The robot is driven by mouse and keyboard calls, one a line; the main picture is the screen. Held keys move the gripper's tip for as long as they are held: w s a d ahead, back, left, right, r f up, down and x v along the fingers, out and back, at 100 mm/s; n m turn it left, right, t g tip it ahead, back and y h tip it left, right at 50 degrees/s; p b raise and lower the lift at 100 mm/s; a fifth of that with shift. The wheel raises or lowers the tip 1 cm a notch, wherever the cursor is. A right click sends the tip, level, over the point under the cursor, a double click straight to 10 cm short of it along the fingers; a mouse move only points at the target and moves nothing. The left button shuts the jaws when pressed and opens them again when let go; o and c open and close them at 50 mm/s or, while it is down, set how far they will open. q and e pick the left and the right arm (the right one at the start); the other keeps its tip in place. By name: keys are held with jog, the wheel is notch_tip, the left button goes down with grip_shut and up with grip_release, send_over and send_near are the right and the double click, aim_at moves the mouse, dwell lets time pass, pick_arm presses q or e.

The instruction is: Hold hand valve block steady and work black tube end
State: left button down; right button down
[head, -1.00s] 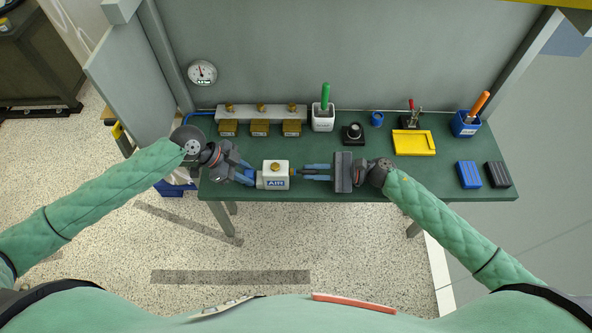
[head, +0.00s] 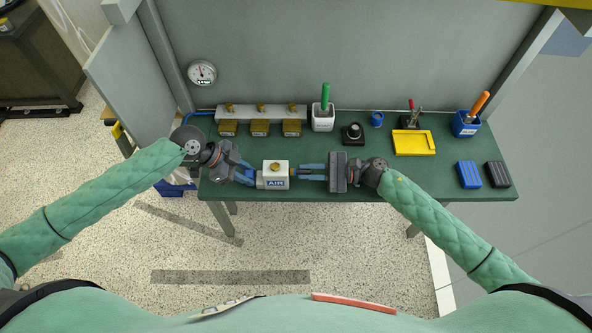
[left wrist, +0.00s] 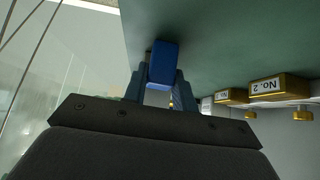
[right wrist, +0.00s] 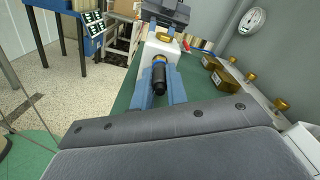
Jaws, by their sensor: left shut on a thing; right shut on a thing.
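The hand valve block (head: 275,178) is white, with a brass knob on top and an "AIR" label. It is near the table's front edge and also shows in the right wrist view (right wrist: 158,46). My left gripper (head: 251,178) is shut on its left side; a blue piece (left wrist: 163,62) sits between the fingers in the left wrist view. My right gripper (head: 303,171) is at the block's right side, shut on the black tube end (right wrist: 159,79).
A manifold (head: 262,111) with several brass valves stands behind. A white cup (head: 323,122) holds a green tool. A yellow tray (head: 414,142), a blue block (head: 469,174), a dark block (head: 497,174) and a blue cup (head: 465,127) lie right.

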dwell(0.4)
jog(key=c, duration=1.3)
grip_release()
jog(key=d, duration=1.2)
pick_arm(q)
jog(key=c, duration=1)
grip_release()
jog(key=shift+c, duration=0.2)
